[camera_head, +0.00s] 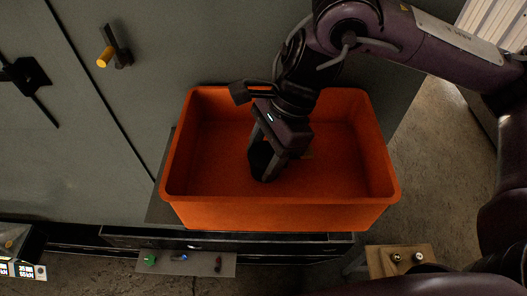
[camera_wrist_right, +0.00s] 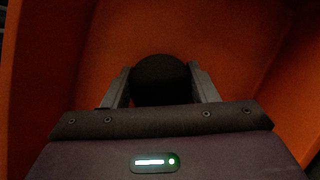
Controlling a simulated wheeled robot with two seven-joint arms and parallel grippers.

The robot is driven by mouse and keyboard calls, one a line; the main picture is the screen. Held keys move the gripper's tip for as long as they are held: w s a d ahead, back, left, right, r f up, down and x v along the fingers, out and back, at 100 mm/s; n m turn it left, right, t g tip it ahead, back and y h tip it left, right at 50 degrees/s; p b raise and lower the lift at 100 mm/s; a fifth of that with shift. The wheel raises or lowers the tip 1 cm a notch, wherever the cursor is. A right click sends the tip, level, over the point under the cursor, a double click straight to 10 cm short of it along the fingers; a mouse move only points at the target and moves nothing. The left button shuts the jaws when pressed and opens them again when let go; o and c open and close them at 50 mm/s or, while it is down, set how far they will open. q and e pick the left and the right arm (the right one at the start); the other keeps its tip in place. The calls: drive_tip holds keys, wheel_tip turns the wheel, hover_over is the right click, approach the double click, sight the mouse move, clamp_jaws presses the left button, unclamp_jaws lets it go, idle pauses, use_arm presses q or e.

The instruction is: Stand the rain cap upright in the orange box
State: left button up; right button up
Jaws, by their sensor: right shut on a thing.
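The orange box (camera_head: 280,213) stands open in the middle of the head view. My right gripper (camera_head: 266,160) reaches down inside it. The gripper is shut on a dark, round-ended thing, which I take for the rain cap (camera_head: 259,163). In the right wrist view the rain cap (camera_wrist_right: 162,80) sits between the two fingers (camera_wrist_right: 163,88), with orange walls around it. Its lower part is hidden, so I cannot tell whether it touches the box floor or how far it tilts. My left gripper does not show.
A grey cabinet door (camera_head: 80,150) with an orange-tipped handle (camera_head: 106,56) stands behind and to the left. A grey shelf (camera_head: 186,263) with small coloured parts lies in front. A wooden block (camera_head: 400,259) with two metal knobs is at lower right. The box's right half looks empty.

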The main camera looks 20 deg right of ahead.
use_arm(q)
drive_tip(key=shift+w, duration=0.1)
use_arm(e)
drive_tip(key=o, duration=0.9)
drive_tip(key=shift+c, duration=0.2)
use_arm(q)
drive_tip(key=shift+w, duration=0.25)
use_arm(e)
drive_tip(key=shift+o, duration=1.4)
drive_tip(key=shift+v, duration=3.75)
